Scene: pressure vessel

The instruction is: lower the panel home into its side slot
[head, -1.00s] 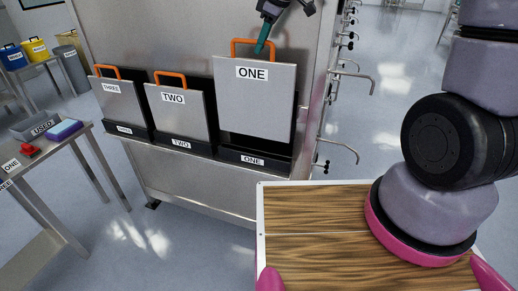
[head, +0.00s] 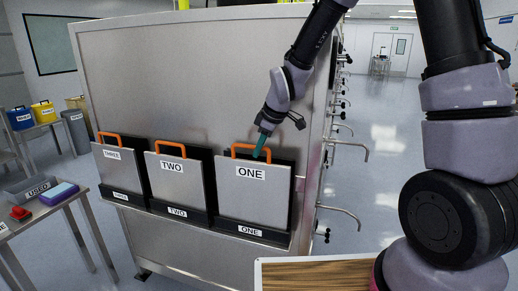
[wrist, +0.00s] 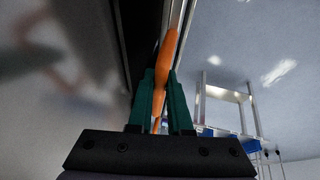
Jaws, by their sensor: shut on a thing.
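The panel labelled ONE (head: 251,195) is a flat grey plate with an orange handle (head: 237,148) on top. It stands upright at the right of the row, its lower edge at the black slot (head: 247,230) also labelled ONE. Whether it is fully seated cannot be told, as the slot's lip hides its bottom edge. My gripper (head: 262,146) has green fingers and is shut on the right part of the handle. In the wrist view the fingers (wrist: 160,100) close on both sides of the orange handle (wrist: 169,50).
Panels TWO (head: 173,178) and THREE (head: 119,172) stand in their slots to the left. Pipes with valves (head: 340,215) stick out at the vessel's right side. A side table with a USED tray (head: 35,188) stands at the left. The floor on the right is open.

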